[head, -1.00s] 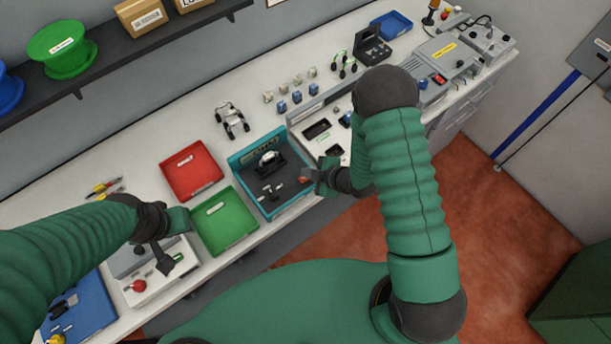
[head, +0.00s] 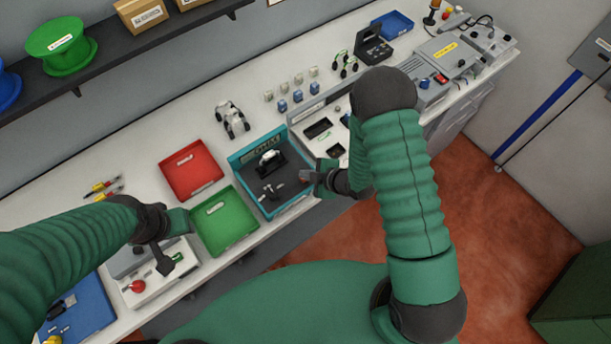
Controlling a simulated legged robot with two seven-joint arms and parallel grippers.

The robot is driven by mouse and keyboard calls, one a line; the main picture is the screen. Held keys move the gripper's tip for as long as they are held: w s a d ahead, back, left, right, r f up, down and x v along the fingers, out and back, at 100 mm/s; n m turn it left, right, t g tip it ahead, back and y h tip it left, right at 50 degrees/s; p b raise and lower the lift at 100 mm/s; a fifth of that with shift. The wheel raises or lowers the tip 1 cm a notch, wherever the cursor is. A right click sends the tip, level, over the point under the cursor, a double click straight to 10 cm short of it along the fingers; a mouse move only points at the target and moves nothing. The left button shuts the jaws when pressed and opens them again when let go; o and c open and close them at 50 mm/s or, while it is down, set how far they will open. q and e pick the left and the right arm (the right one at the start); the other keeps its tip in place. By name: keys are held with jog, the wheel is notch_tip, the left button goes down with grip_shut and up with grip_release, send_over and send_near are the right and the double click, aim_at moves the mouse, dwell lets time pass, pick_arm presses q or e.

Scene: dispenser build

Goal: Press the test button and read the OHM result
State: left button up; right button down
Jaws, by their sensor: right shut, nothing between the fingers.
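The teal-walled station (head: 243,160) on the bench has a dark floor with a black and white part and small pieces on it. My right gripper (head: 306,177) is shut and empty at the right edge of this station; a small reddish patch shows at its tips. A grey-white box with a red round button (head: 138,286) stands at the lower left. My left gripper (head: 168,263) hangs over that box, to the right of the button and apart from it in the picture; its finger gap is not clear. I cannot make out a test button label or an OHM reading.
A red tray (head: 192,184) and a green tray (head: 232,232) lie between my grippers. A blue tray (head: 90,308) is at the lower left. Grey instruments (head: 440,58) stand at the far right of the bench. Small blue and pale parts (head: 298,95) stand behind the station.

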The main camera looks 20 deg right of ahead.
jog(key=shift+a+f, duration=0.1)
jog(key=shift+f, duration=0.1)
dwell(0.5)
jog(key=shift+d+r+p, duration=0.4)
jog(key=shift+r+p, duration=0.1)
jog(key=shift+r, duration=0.35)
notch_tip(320, 180, up, 5)
jog(key=p, duration=0.4)
jog(key=shift+r, duration=0.1)
